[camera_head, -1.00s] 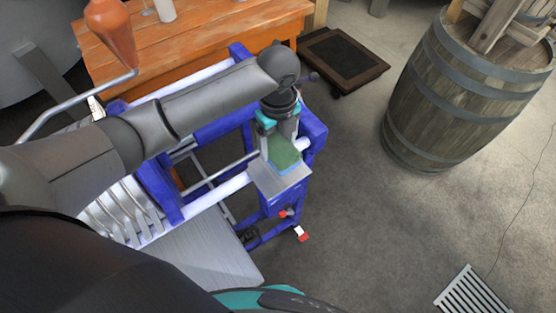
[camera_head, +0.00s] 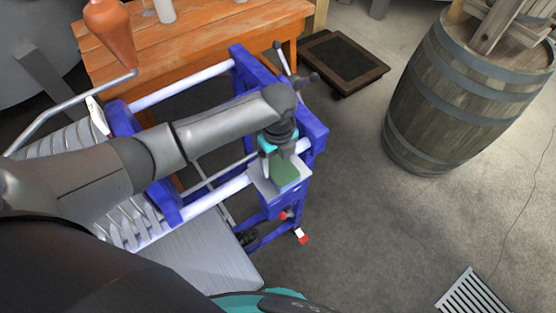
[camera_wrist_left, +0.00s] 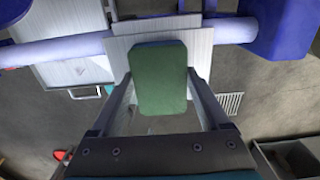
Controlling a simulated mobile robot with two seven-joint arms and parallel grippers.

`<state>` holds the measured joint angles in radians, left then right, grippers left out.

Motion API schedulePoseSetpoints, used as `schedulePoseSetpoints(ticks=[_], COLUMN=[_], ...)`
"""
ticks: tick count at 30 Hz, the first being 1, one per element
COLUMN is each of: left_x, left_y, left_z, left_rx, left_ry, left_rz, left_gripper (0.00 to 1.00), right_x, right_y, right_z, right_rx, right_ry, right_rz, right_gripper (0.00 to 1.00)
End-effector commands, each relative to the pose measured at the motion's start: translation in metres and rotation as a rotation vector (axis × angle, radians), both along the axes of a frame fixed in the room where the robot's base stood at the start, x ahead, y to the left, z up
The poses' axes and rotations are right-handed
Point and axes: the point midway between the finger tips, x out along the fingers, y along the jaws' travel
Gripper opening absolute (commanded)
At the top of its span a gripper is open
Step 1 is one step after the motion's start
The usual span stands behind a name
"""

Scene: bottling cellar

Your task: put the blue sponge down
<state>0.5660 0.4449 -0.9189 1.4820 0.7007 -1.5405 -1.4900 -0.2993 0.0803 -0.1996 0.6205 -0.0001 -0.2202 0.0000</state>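The blue sponge (camera_head: 285,173) shows a green top face and a thin blue edge; its green face fills the middle of the left wrist view (camera_wrist_left: 158,88). My left gripper (camera_head: 282,154) points down at it, and its two fingertips close on the sponge's sides in the left wrist view (camera_wrist_left: 158,76). A small pale metal plate (camera_head: 262,186) on the blue frame is under the sponge; it also shows in the left wrist view (camera_wrist_left: 200,48). I cannot tell whether the sponge touches it. My right gripper is not in view.
An orange wooden table (camera_head: 215,30) stands behind. A wooden barrel (camera_head: 440,105), a low dark platform (camera_head: 343,60) and a floor grate (camera_head: 474,293) are on the right. The floor between is clear.

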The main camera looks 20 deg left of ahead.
Motion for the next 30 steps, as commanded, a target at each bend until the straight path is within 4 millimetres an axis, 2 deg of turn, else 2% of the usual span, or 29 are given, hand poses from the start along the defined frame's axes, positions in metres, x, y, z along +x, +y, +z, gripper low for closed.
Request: schedulePoseSetpoints(ticks=[1,6,13,16,20,30], left_x=[0.0,0.0,0.0,0.001,0.001,0.001], left_y=[0.0,0.0,0.0,-0.001,0.0,0.0], left_z=[0.0,0.0,0.001,0.009,0.031,0.101], left_rx=[0.0,0.0,-0.001,-0.002,-0.002,-0.001], left_ry=[0.0,0.0,-0.001,-0.003,-0.005,-0.003], left_rz=[-0.001,0.0,0.0,-0.001,-0.001,-0.001], left_gripper=[0.84,1.0,1.0,1.0,1.0,1.0], right_x=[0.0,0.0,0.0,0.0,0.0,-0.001], right_y=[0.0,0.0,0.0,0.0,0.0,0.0], right_z=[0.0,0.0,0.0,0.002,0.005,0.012], right_rx=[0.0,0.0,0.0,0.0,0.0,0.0], right_ry=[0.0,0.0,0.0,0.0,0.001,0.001], right_rz=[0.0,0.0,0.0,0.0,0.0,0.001], right_gripper=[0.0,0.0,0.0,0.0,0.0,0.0])
